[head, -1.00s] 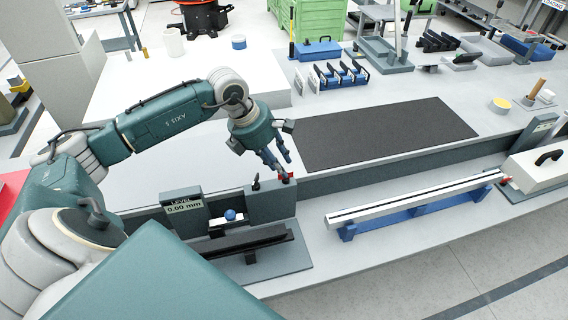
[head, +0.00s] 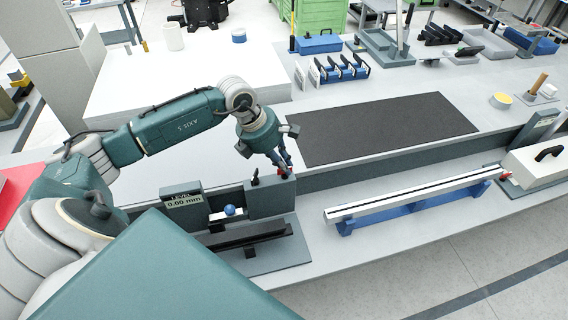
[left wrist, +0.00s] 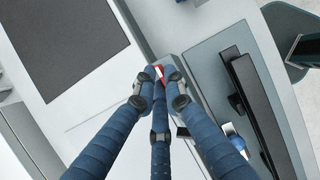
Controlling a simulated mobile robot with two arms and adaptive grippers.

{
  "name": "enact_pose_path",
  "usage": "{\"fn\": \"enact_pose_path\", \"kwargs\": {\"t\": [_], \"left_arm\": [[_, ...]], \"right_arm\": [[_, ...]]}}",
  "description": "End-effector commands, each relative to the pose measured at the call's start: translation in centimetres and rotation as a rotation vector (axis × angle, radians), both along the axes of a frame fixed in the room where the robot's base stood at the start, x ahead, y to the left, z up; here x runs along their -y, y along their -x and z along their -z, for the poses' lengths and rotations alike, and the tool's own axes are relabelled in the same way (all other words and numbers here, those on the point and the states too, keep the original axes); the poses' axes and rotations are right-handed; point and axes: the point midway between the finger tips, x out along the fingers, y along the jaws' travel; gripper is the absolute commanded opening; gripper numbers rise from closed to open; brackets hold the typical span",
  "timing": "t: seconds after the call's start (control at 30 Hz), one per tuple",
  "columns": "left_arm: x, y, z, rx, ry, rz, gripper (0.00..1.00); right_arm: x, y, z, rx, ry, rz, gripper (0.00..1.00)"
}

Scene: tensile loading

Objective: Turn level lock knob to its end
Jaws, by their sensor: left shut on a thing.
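The red level lock knob (left wrist: 164,73) shows in the left wrist view between the tips of my blue fingers. My left gripper (head: 285,168) is shut on this knob, at the top right of the level device's grey upright plate (head: 272,199); the fingers hide most of the knob. The level device's display (head: 184,201) reads 0.00 mm. A blue ball-shaped knob (head: 230,210) sits on a white block left of the plate, behind a black bar (head: 245,238). My right gripper is not in view.
A black mat (head: 385,128) lies on the bench behind and to the right. A long rail on blue supports (head: 415,201) stands right of the level device. A blue rack (head: 340,72) and a blue box (head: 318,47) stand farther back.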

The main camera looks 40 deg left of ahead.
Motion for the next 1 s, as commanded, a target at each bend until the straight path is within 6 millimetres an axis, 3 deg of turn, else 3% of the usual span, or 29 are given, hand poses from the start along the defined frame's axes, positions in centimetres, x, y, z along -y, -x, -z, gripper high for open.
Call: {"fn": "enact_pose_path", "kwargs": {"t": [0.23, 0.6, 1.0], "left_arm": [[-0.1, -0.2, 0.1, 0.006, -0.001, 0.071, 0.00], [-0.1, -0.5, 0.2, 0.011, -0.001, 0.366, 0.00], [0.2, -0.6, -0.1, 0.012, 0.001, 0.746, 0.00]], "right_arm": [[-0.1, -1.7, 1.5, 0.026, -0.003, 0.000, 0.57], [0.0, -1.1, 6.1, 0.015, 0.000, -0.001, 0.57], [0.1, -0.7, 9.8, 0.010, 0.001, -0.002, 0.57]]}}
